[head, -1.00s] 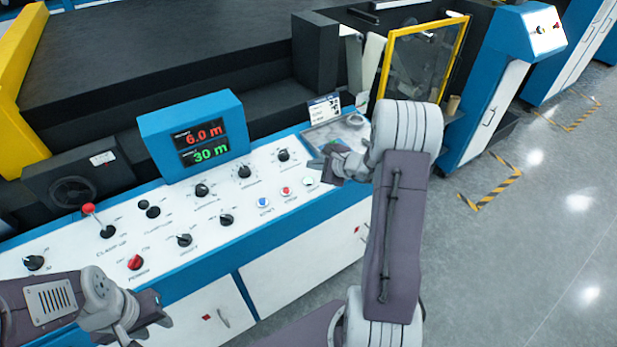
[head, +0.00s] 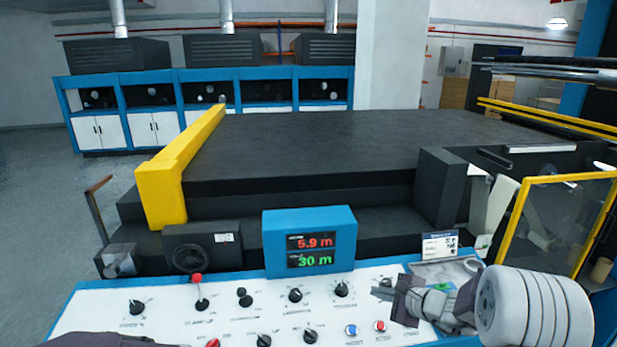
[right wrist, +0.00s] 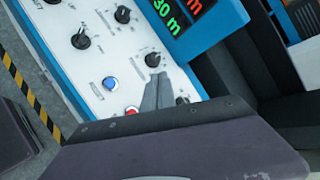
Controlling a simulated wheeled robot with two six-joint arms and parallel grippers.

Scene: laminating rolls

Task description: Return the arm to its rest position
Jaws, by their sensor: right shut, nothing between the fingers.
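My right gripper (head: 382,292) is shut and empty, at the right end of the white control panel (head: 160,318) in the head view. It points left, near the blue and red push buttons. In the right wrist view its closed fingers (right wrist: 158,92) show over the panel, close to a black knob; I cannot tell how high above the panel they are. My right arm reaches in from the right. Only a dark piece of my left arm (head: 100,339) shows at the bottom left edge of the head view; its gripper is out of view.
A blue display box (head: 310,240) reading 5.9 m and 30 m stands behind the panel. A red-tipped lever (head: 198,290) and several black knobs rise from the panel. A yellow-framed guard (head: 560,225) stands at the right. Open floor (head: 50,215) lies to the left.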

